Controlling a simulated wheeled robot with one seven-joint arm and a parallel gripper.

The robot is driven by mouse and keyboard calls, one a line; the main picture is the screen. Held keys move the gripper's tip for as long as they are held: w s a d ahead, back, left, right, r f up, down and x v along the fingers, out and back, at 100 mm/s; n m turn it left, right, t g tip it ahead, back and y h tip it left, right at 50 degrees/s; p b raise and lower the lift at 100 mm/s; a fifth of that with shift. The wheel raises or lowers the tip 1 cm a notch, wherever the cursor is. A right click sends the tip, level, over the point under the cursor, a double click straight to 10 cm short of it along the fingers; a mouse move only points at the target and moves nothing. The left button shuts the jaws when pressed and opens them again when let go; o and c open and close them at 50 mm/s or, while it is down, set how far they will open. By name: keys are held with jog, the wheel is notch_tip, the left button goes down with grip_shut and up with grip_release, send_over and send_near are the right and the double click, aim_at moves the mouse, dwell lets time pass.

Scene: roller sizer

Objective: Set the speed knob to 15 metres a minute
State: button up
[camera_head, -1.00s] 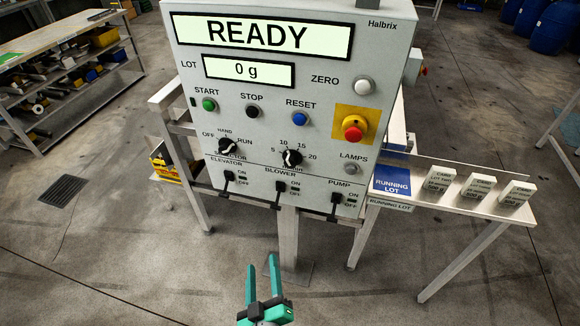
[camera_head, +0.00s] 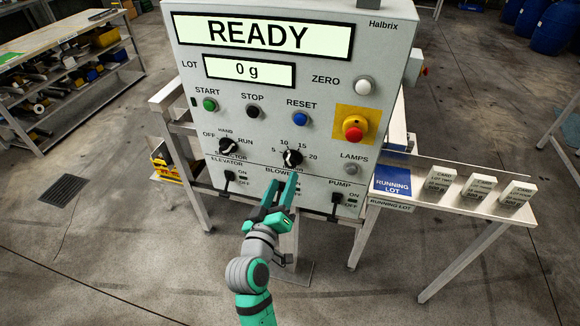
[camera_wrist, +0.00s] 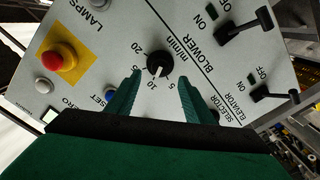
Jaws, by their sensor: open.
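The speed knob (camera_head: 292,158) is a black round knob on the grey control panel (camera_head: 370,60), with marks 5, 10, 15 and 20 around it. In the wrist view the knob (camera_wrist: 159,65) has its white pointer toward the 10 mark. My gripper (camera_head: 282,182) is open, with its green fingers pointing up at the panel just below the knob. In the wrist view the fingertips (camera_wrist: 160,77) stand on either side of the knob, apart from it. Whether they reach its depth I cannot tell.
The selector knob (camera_head: 228,146) is left of the speed knob. The red emergency button (camera_head: 353,129) is to the right. The elevator switch (camera_head: 229,180) and pump switch (camera_head: 336,200) stick out below. My gripper hides the blower switch, which shows in the wrist view (camera_wrist: 243,25).

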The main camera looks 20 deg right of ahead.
aim_at(290, 165)
jog(key=x, duration=0.7)
jog(key=shift+w+d, duration=0.15)
